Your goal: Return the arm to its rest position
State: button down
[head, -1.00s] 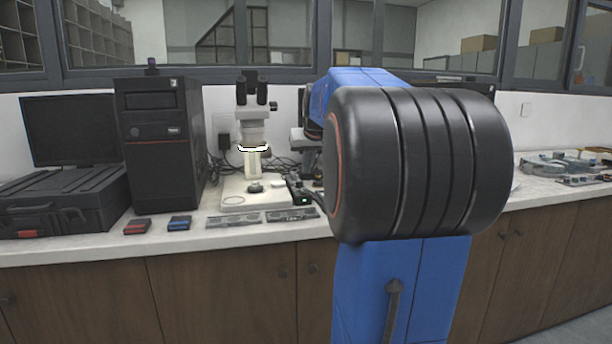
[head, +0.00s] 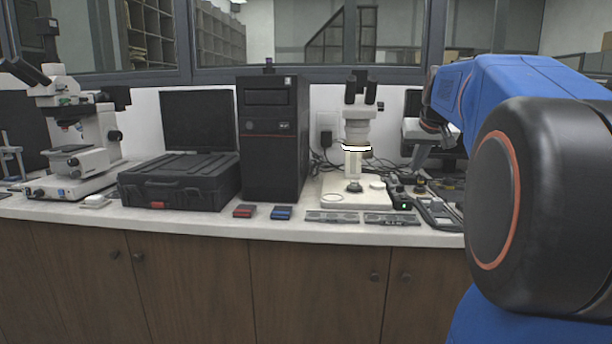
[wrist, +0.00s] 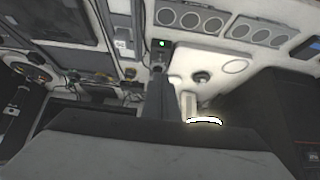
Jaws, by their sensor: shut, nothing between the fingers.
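My blue arm with its large black joint (head: 545,205) fills the right side of the head view. My gripper (head: 420,160) is partly seen beyond it, above the right part of the bench. In the wrist view my gripper (wrist: 160,78) points up the picture, with its narrow grey fingers together and nothing between them. The fingertips lie close to a black box with a green light (wrist: 159,46) in that view; I cannot tell the gap. The lower part of the wrist view is my own dark gripper body.
A stereo microscope (head: 358,125) with a lit ring stands left of my gripper. Grey plates (head: 335,216), a blue box (head: 281,212) and a red box (head: 244,211) lie along the front edge. A computer tower (head: 272,140), black case (head: 180,182) and white microscope (head: 78,140) stand further left.

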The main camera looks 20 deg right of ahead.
jog(key=s+a+f+n+y, duration=0.1)
jog(key=a+f, duration=0.2)
jog(key=a, duration=0.4)
jog(key=s+a+f+n, duration=0.1)
jog(key=s+a+f, duration=0.15)
jog(key=a, duration=0.35)
jog(key=s+a+f+n+g+y, duration=0.1)
jog(key=s+a+f+n, duration=0.1)
jog(key=s+a+f, duration=0.7)
jog(key=s+a+f+n+y, duration=0.2)
jog(key=s+a+f, duration=0.7)
jog(key=a+f, duration=0.4)
jog(key=shift+s+f+g, duration=0.25)
jog(key=shift+s+g, duration=0.05)
jog(key=shift+g, duration=0.1)
jog(key=shift+a, duration=0.1)
